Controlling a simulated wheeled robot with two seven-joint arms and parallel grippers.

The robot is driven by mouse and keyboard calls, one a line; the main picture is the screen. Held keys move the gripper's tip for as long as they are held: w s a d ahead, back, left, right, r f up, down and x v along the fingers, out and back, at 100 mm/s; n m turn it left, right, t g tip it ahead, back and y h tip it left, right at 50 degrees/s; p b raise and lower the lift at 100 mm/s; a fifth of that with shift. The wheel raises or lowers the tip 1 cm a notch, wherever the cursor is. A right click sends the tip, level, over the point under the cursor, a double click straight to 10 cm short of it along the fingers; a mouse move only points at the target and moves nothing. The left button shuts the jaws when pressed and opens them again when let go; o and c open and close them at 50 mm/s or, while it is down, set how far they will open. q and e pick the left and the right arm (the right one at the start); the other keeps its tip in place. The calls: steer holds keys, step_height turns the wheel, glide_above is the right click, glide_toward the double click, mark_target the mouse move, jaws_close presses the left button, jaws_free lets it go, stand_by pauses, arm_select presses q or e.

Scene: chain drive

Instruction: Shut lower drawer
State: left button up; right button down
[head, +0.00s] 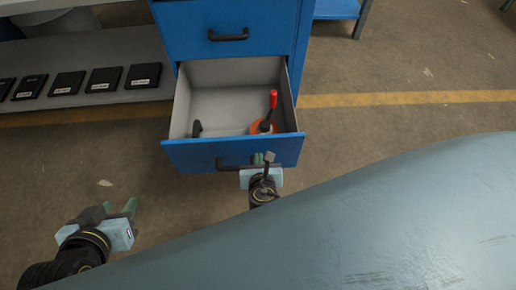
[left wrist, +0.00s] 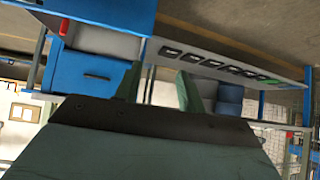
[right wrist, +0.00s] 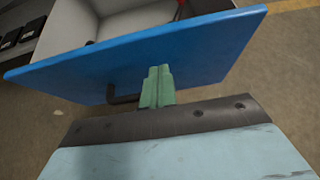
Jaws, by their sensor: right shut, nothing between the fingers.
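The lower drawer (head: 232,153) is blue-fronted with a grey inside and stands pulled out below the shut upper drawer (head: 230,28). Its black handle (head: 228,166) is on the front. My right gripper (head: 264,159) is shut and empty at the right part of the drawer front, close to the handle's right end. In the right wrist view its green fingers (right wrist: 157,85) are together in front of the blue panel, beside the handle (right wrist: 122,98); I cannot tell whether they touch. My left gripper (head: 121,210) is open and empty over the floor at the lower left.
Inside the drawer lie an orange tool with a red handle (head: 272,100) and a small black object (head: 197,128). A grey shelf with several black labelled cases (head: 67,83) is at the left. A large grey-blue surface (head: 400,230) fills the lower right. Floor at left is clear.

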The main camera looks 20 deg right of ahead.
mark_target(258, 142)
steer(key=w, duration=0.1)
steer(key=w+d+b, duration=0.1)
steer(key=w, duration=0.1)
steer(key=shift+w+f, duration=0.1)
steer(key=shift+w, duration=0.15)
arm_select(q)
steer(key=w+d+r+t+h, duration=0.1)
steer(key=w+d+r+t, duration=0.1)
steer(key=w+r+t, duration=0.2)
steer(key=shift+w+d+r+t+h+b, duration=0.15)
steer(key=shift+d+r+t+h+b, duration=0.25)
steer(key=shift+r, duration=0.65)
arm_select(e)
steer(key=shift+w+d, duration=0.15)
steer(key=shift+w, duration=0.15)
arm_select(q)
steer(key=shift+a, duration=0.1)
arm_select(e)
steer(key=shift+w+d, duration=0.1)
